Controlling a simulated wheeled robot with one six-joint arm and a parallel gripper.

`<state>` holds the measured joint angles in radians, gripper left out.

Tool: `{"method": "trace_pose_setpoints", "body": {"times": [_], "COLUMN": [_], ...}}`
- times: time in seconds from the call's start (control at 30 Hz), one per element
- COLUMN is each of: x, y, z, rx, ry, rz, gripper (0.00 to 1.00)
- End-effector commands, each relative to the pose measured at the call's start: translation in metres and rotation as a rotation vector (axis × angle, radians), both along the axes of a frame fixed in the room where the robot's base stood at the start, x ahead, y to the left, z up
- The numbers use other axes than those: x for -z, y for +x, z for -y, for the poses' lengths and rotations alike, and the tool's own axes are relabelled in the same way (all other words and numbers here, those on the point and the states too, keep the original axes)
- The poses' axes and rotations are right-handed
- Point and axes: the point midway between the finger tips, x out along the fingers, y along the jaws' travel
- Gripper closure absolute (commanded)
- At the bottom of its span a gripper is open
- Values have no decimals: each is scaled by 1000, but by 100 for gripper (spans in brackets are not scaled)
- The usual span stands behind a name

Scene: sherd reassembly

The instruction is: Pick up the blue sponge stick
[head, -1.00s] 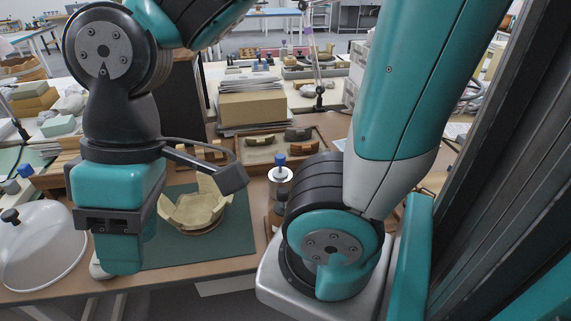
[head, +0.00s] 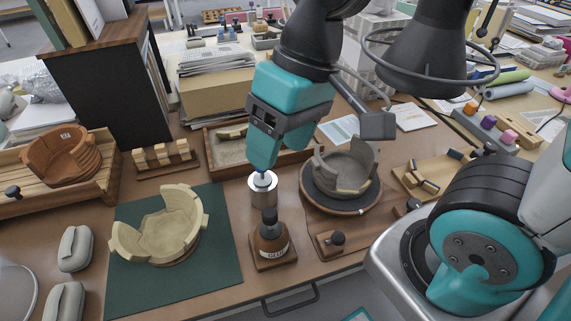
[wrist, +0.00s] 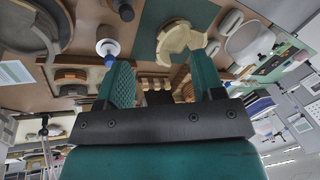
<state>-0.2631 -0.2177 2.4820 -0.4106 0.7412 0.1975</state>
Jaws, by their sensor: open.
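A small blue tip (head: 262,174), which looks like the blue sponge stick, stands up from a silver and white canister (head: 263,190) on the brown table. My gripper (head: 262,160) is just above it, pointing down, and hides part of it. In the wrist view my gripper (wrist: 160,78) is open, with nothing between its two teal fingers. There the blue tip (wrist: 109,61) shows over the white canister top (wrist: 107,46), beside the left finger. I cannot tell in the head view whether a finger touches it.
A dark bottle (head: 271,240) stands just in front of the canister. A grey bowl of sherds on a turntable (head: 345,207) is close on the right. A cream sherd bowl (head: 165,235) sits on a green mat (head: 225,275) at left. A sand tray (head: 222,162) lies behind.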

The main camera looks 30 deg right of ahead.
Motion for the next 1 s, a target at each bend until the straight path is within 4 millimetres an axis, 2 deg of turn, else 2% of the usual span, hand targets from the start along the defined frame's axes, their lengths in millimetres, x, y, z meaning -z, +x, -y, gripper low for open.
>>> {"method": "trace_pose_setpoints", "body": {"times": [0.03, 0.2, 0.3, 0.4, 0.5, 0.67, 1.0], "x": [2, 20, 34, 46, 54, 76, 152], "y": [21, 97, 133, 157, 170, 174, 173], "z": [2, 16, 24, 31, 35, 37, 38], "rx": [128, 713, 1024, 1256, 1394, 1450, 1446], "ry": [-29, -145, -197, -229, -245, -254, -254], "rz": [-42, -169, -209, -228, -234, -239, -239], "gripper": [38, 38, 38, 38, 38, 38, 38]}}
